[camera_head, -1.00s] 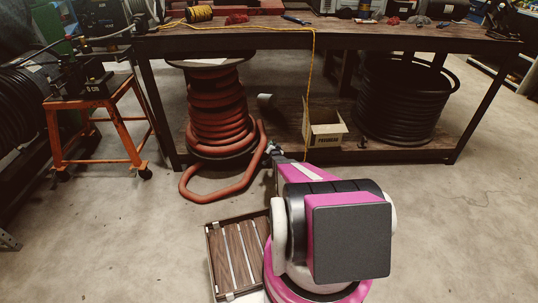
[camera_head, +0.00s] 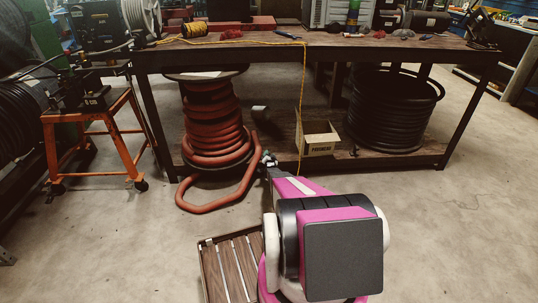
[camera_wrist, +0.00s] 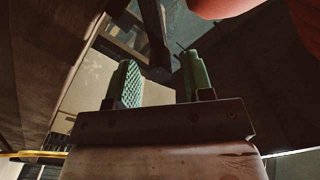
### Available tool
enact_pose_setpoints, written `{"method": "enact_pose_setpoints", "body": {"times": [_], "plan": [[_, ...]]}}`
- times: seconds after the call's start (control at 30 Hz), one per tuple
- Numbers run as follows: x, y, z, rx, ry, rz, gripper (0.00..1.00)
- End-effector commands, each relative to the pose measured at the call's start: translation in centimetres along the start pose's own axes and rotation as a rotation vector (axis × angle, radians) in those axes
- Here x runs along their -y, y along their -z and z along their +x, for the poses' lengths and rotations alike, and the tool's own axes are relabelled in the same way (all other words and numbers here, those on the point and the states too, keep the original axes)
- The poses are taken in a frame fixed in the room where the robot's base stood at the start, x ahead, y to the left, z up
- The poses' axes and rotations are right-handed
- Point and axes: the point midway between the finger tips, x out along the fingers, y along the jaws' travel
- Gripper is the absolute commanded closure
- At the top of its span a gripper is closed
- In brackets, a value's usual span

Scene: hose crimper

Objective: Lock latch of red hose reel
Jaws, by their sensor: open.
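The red hose reel (camera_head: 212,120) stands upright on the lower shelf under the workbench, left of centre in the head view. Its red hose is wound around it, and a loose loop hangs down in front. My gripper (camera_head: 268,158) is just right of the reel's lower part, small in the head view. In the wrist view my gripper (camera_wrist: 160,85) shows two green textured fingers apart with nothing between them. Part of the red hose (camera_wrist: 225,6) shows at the top right there. I cannot make out a latch in either view.
A workbench (camera_head: 320,42) with tools spans the back. A black hose coil (camera_head: 395,110) and an open cardboard box (camera_head: 318,137) are on its lower shelf. An orange stand (camera_head: 95,137) is at left. A yellow cord (camera_head: 304,90) hangs near my arm. The right floor is clear.

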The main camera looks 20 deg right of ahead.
Motion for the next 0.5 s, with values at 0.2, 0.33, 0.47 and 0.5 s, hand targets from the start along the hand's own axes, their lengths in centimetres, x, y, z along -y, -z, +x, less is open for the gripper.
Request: {"method": "enact_pose_setpoints", "body": {"times": [0.2, 0.33, 0.47, 0.5], "plan": [[0.0, 0.0, 2.4, 0.0, 0.0, 0.0, 0.53], [0.0, 0.1, 2.5, 0.0, 0.0, 0.0, 0.53], [0.0, 0.1, 2.4, 0.0, 0.0, 0.0, 0.53], [0.0, 0.1, 2.4, 0.0, 0.0, 0.0, 0.63]]}}
